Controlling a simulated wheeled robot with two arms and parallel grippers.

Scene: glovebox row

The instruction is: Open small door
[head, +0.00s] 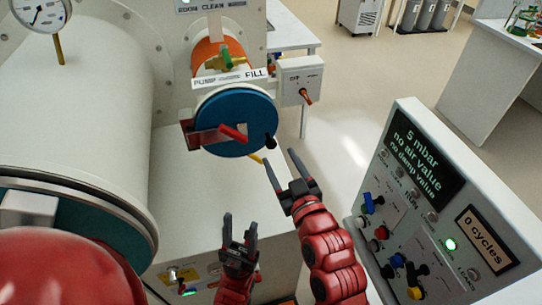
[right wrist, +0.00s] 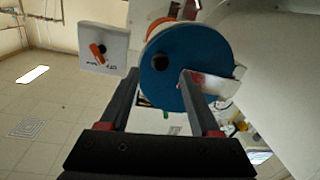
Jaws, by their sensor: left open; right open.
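The small door is a blue round disc (head: 230,118) on the front end of the small airlock tube, and it looks seated against it. It carries a red handle (head: 233,133), a black knob (head: 270,142) at its lower right and a red bracket (head: 198,138) at its left. My right gripper (head: 280,158) is open and empty, its fingertips just below the knob. In the right wrist view the blue door (right wrist: 190,48) and black knob (right wrist: 161,62) appear beyond and between the fingers, apparently untouched. My left gripper (head: 240,216) is open and empty, lower and further left.
A large white cylinder (head: 75,110) with a big door fills the left. A control panel (head: 440,200) reading "5 mbar" and "0 cycles" stands at the right. A small switch box (head: 301,78) with an orange lever sits right of the small door. Open floor lies between box and panel.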

